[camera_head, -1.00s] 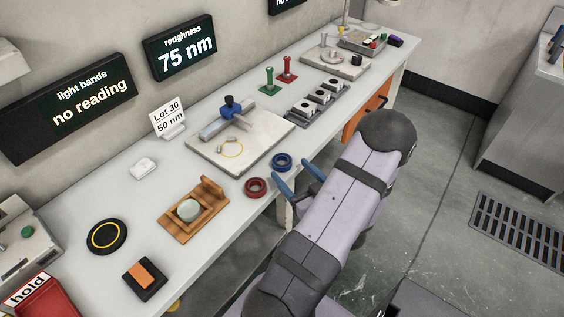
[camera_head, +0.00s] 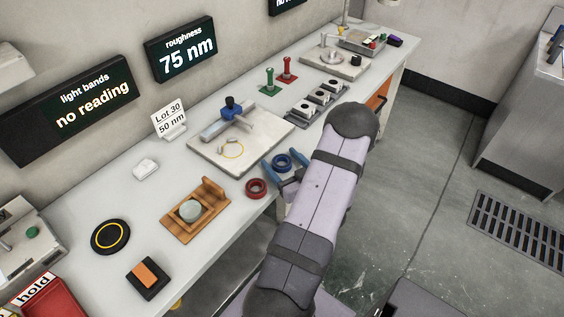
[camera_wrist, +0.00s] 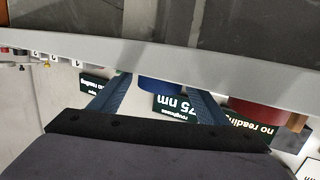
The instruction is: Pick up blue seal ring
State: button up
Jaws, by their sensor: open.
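The blue seal ring (camera_head: 282,161) lies flat near the front edge of the pale bench, right of the red ring (camera_head: 256,188). My gripper (camera_head: 284,165) is open, its two blue fingers reaching over the bench edge on either side of the blue ring. In the wrist view the blue ring (camera_wrist: 161,86) shows side-on between the open fingers (camera_wrist: 160,84), with a gap on each side. The red ring (camera_wrist: 257,114) shows there too, outside the fingers. I cannot tell whether a finger touches the blue ring.
A stone plate (camera_head: 210,156) with a blue-knobbed fixture stands behind the rings. A wooden holder (camera_head: 178,227) with a round disc stands left of the red ring. A grey tray of blocks (camera_head: 322,107) stands further back to the right. The bench (camera_head: 85,200) has free room at left.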

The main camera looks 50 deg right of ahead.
jog(key=c, duration=1.2)
jog(key=shift+r, duration=0.1)
jog(key=shift+r, duration=4.9)
jog(key=shift+r, duration=0.15)
